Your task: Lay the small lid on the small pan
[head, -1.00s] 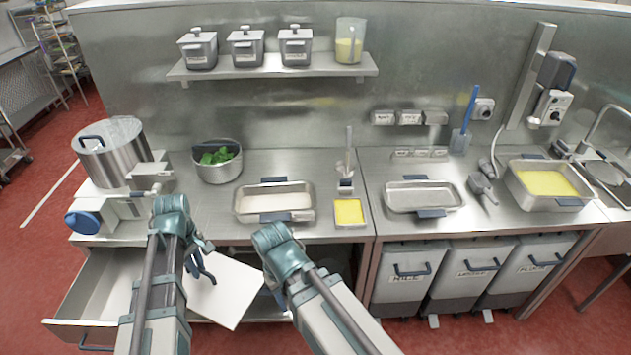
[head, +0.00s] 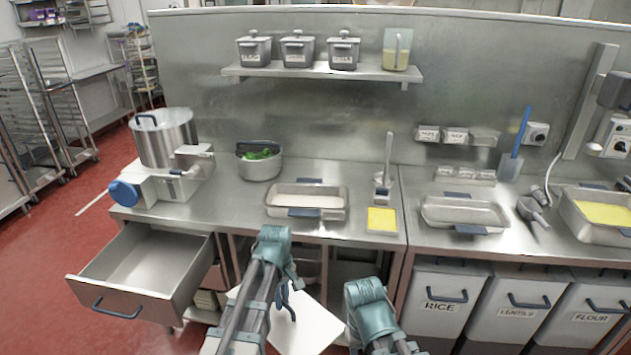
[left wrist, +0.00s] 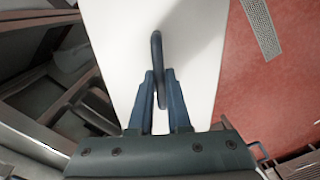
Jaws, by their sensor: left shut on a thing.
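My left gripper (head: 286,292) is shut on the dark blue handle (left wrist: 157,55) of a flat white lid. The lid (head: 310,328) hangs below the counter's front edge, and part of it is hidden behind my arm. The left wrist view shows the white lid (left wrist: 110,45) with the handle between the blue fingers (left wrist: 159,88).
An open, empty drawer (head: 140,262) juts out at left. Labelled bins (head: 440,310) stand below right.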

